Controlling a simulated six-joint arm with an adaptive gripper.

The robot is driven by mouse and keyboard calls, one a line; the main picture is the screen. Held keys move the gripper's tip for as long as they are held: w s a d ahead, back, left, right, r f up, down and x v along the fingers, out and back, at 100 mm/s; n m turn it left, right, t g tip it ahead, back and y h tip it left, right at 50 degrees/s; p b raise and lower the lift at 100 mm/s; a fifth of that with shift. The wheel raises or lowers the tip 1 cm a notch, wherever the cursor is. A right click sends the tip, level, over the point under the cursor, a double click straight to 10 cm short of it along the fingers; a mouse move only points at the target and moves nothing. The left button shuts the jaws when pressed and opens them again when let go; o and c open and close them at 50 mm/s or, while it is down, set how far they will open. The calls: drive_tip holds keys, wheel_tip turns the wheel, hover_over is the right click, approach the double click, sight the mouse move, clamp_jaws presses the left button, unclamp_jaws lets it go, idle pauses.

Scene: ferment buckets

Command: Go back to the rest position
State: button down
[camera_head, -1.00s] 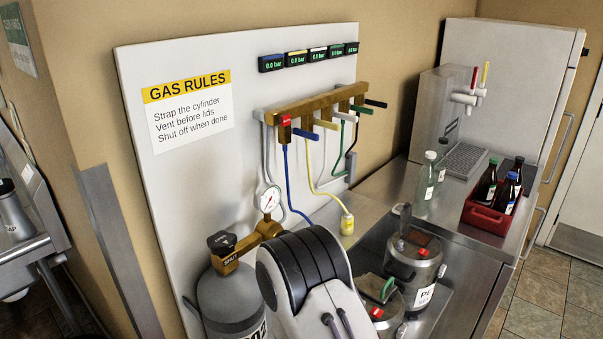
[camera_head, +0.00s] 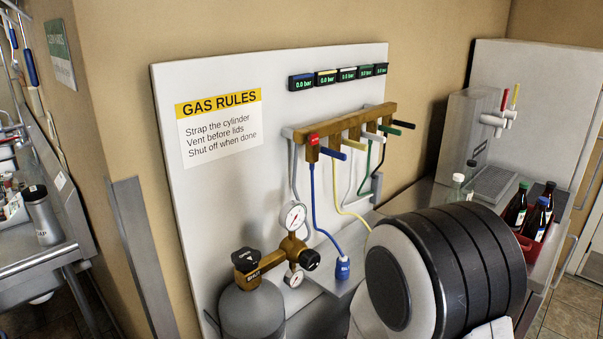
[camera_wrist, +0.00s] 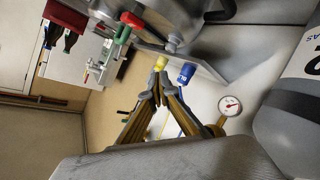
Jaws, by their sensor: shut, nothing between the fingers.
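My gripper (camera_wrist: 160,80) shows in the wrist view with its two fingers converging, shut and empty. Behind its tips hang a yellow hose end (camera_wrist: 162,62) and a blue hose end (camera_wrist: 187,73), both apart from the fingers as far as I can tell. In the head view the gripper is hidden behind my large arm joint, which fills the lower right. The blue hose end (camera_head: 344,268) hangs above the bench there.
A grey gas cylinder (camera_head: 252,308) with a valve marked SHUT (camera_head: 246,262) and a gauge (camera_head: 293,216) stands left of my arm. A brass manifold (camera_head: 345,132) is on the white panel (camera_head: 230,190). Bottles (camera_head: 515,207) stand at right.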

drive_tip(key=s+a+r+m+g+y, duration=0.2)
drive_tip(key=s+a+r+g+y, duration=0.3)
drive_tip(key=s+r, duration=0.5)
drive_tip(key=s+d+r+m+g, duration=0.1)
drive_tip(key=s+d+r, duration=0.1)
drive_tip(key=s, duration=0.8)
drive_tip(key=s+d+r+m+g, duration=0.1)
drive_tip(key=s+d, duration=0.3)
drive_tip(key=s, duration=0.5)
drive_tip(key=shift+s+d+r+m+g+h, duration=0.3)
drive_tip(key=shift+s+r+g+h, duration=0.1)
drive_tip(key=shift+r+g, duration=0.1)
